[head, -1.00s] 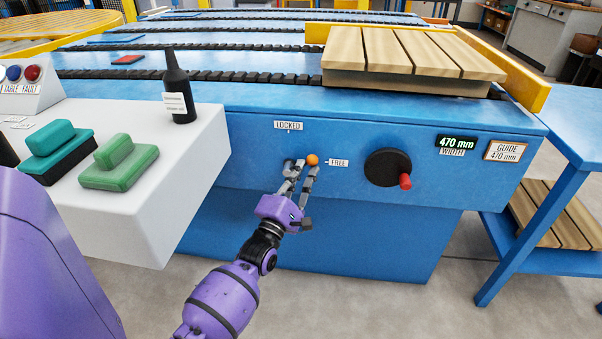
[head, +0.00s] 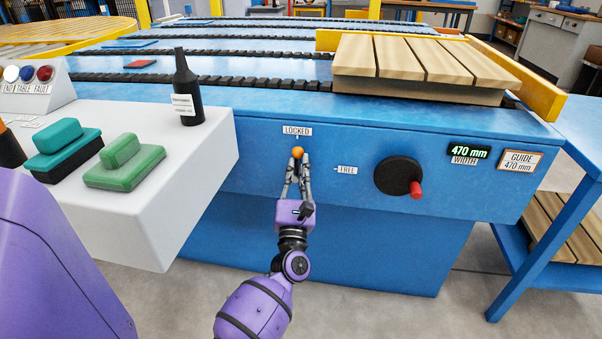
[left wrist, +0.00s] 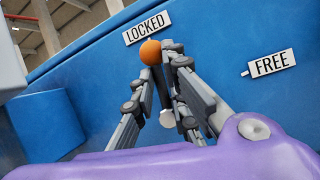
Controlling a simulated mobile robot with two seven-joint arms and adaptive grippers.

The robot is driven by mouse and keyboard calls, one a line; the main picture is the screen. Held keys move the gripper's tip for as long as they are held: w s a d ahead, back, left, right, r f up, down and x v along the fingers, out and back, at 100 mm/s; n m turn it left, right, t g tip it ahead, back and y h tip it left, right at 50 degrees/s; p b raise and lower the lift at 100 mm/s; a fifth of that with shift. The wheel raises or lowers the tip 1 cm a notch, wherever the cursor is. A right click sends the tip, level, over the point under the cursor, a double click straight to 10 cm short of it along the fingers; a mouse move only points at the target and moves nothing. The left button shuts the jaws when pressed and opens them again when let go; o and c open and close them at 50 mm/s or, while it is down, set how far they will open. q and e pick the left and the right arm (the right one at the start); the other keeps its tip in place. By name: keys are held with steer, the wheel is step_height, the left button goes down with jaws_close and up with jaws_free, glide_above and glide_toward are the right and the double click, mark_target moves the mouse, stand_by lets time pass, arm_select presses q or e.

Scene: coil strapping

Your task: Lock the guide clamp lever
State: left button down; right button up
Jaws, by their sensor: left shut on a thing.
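The guide clamp lever has an orange ball knob (head: 297,152) on the blue front panel. The knob is just below the LOCKED label (head: 297,131) and left of the FREE label (head: 346,170). In the left wrist view the knob (left wrist: 151,52) shows at the end of a dark lever that stands about upright from a pale pivot (left wrist: 167,118). My left gripper (head: 299,166) is shut on the lever just below the knob, its fingers on either side. They partly hide the lever. My right gripper is not in view.
Right of the lever is a black handwheel (head: 398,175) with a red handle, then a 470 mm width display (head: 469,152). A white console (head: 160,200) with a dark bottle (head: 185,90) stands on the left. Wooden boards (head: 420,62) lie on top against a yellow guide (head: 515,72).

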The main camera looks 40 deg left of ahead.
arm_select(q)
steer(key=shift+n+g+y, duration=0.5)
steer(key=shift+n+g, duration=0.1)
steer(key=shift+n, duration=0.7)
steer(key=shift+s+a+r+n, duration=0.1)
steer(key=shift+a+r+n, duration=0.15)
steer(key=shift+n, duration=0.15)
steer(key=c, duration=1.8)
jaws_free()
steer(key=shift+a+f, duration=0.1)
steer(key=shift+o, duration=0.2)
steer(key=v, duration=1.2)
